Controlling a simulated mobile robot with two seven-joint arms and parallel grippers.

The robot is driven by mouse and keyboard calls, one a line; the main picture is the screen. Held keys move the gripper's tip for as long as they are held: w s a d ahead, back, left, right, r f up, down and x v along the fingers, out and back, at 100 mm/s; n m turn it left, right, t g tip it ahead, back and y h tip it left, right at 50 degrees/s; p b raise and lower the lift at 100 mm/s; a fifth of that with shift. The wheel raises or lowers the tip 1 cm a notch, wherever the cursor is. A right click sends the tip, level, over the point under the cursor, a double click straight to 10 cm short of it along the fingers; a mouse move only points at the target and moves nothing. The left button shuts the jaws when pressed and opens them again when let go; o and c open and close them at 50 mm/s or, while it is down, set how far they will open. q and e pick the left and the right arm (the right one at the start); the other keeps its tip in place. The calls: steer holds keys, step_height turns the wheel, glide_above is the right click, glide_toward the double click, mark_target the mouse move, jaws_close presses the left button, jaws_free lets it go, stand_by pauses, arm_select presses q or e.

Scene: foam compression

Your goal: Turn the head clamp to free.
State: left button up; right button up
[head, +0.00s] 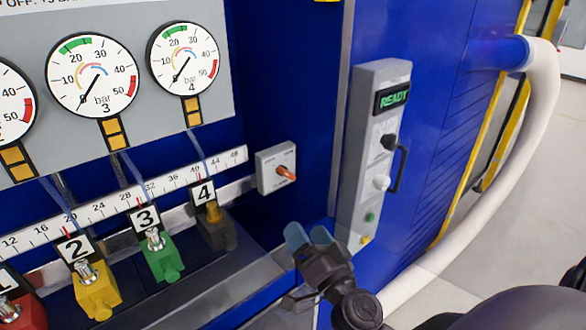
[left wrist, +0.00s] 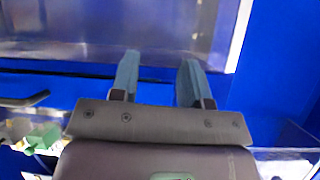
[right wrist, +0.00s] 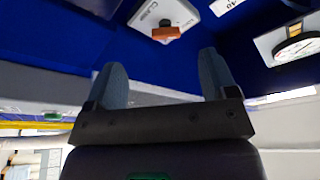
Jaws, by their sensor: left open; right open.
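The head clamp is a small grey box (head: 276,168) with an orange lever (head: 286,173), on the blue wall right of the numbered scale. The lever points down and to the right; the small lettering is too blurred to read. In the right wrist view the box (right wrist: 162,14) and its orange lever (right wrist: 166,33) show at the top, beyond the fingertips. My right gripper (head: 309,236) is open and empty, below and slightly right of the box, apart from it. My left gripper (left wrist: 157,72) is open and empty in the left wrist view, facing a metal panel; it is not in the head view.
A grey control panel (head: 371,158) with a READY display stands to the right, with a dark handle sticking out. Numbered coloured blocks, such as the green one (head: 164,259), sit below the scale (head: 110,207). Pressure gauges (head: 184,58) are above. A white hose (head: 541,110) curves at the right.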

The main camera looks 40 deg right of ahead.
mark_target(290, 175)
arm_select(q)
steer(key=r+p, duration=0.1)
steer(key=p, duration=0.1)
steer(key=s+r+p, duration=0.1)
steer(key=p, duration=0.1)
steer(key=shift+s+a+r+g, duration=0.15)
steer(key=shift+s+r+g, duration=0.1)
steer(key=shift+s+g, duration=0.05)
arm_select(e)
steer(key=w+d+r+m, duration=0.1)
steer(key=w+r, duration=0.1)
steer(key=w, duration=0.1)
steer(key=w+d+r+h, duration=0.1)
steer(key=w+r, duration=0.1)
steer(key=w, duration=0.2)
steer(key=w+d+r+m, duration=0.1)
steer(key=w+r, duration=0.1)
steer(key=w, duration=0.1)
steer(key=shift+w+d+r+m+h, duration=0.1)
steer(key=shift+w+d+m+h, duration=0.05)
steer(key=shift+w+m+h, duration=0.2)
steer(key=shift+s, duration=0.15)
steer(key=c, duration=0.9)
steer(key=shift+c, duration=0.2)
